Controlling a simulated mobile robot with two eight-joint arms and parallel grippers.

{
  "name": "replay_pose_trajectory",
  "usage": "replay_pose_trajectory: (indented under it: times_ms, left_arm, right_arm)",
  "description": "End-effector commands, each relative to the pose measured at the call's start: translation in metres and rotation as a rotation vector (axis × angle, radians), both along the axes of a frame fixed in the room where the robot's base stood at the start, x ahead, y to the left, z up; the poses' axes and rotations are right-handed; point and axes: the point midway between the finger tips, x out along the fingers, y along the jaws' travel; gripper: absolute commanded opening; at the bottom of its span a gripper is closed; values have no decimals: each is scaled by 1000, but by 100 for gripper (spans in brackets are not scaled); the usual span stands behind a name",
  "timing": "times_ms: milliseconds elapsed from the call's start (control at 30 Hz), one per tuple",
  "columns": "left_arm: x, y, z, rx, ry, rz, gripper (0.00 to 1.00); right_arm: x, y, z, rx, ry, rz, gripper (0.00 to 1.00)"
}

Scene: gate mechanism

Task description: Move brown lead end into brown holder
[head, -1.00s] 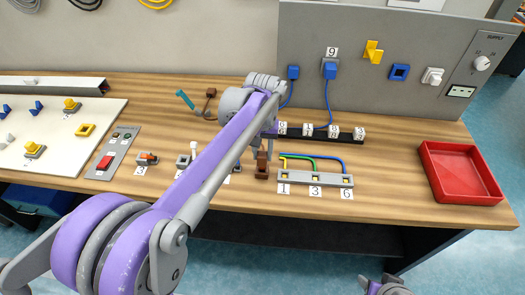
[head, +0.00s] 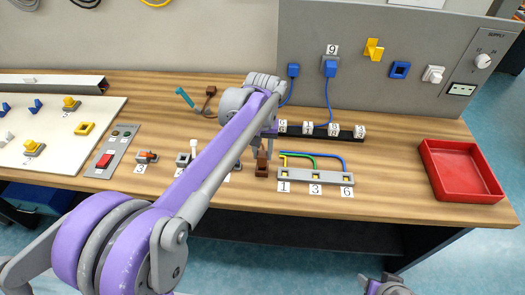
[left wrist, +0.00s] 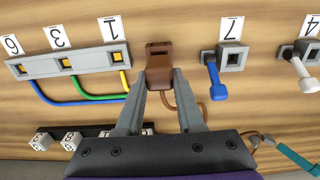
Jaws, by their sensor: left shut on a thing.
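My left gripper (left wrist: 162,88) is shut on the brown lead end (left wrist: 160,77), with one finger on each side of it. The brown holder (left wrist: 159,48), a small block with a dark slot, is right at the fingertips; the lead end is against or in it, and I cannot tell how deep it sits. A brown cord runs from the lead end behind the gripper. In the head view the holder (head: 262,171) stands left of the numbered socket strip, partly hidden by my left arm. My right gripper (head: 385,287) barely shows at the bottom edge; its jaws are unclear.
The grey strip (head: 315,178) with blue, green and yellow wires is close beside the holder. A blue lever by label 7 (left wrist: 214,82) is on the other side. A teal-handled item (head: 185,98) and brown block (head: 211,91) lie behind. A red tray (head: 462,197) is at right.

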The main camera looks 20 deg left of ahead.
Motion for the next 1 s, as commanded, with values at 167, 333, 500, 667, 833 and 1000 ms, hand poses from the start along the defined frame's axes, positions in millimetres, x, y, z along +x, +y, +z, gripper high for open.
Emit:
replay_pose_trajectory:
  times_ms: [167, 333, 500, 667, 833, 1000]
  left_arm:
    - [0, 0, -3, 0, 0, 0, 0]
    - [0, 0, -6, 0, 0, 0, 0]
    - [0, 0, -9, 0, 0, 0, 0]
    - [0, 0, -11, 0, 0, 0, 0]
    - [0, 0, -14, 0, 0, 0, 0]
    - [0, 0, -17, 0, 0, 0, 0]
  right_arm:
    - [0, 0, -2, 0, 1, 0, 57]
    - [-1, 0, -4, 0, 1, 0, 57]
    - [-1, 0, -5, 0, 2, 0, 57]
    - [-1, 0, -7, 0, 2, 0, 57]
    - [-1, 0, -8, 0, 3, 0, 57]
    - [-2, 0, -10, 0, 3, 0, 57]
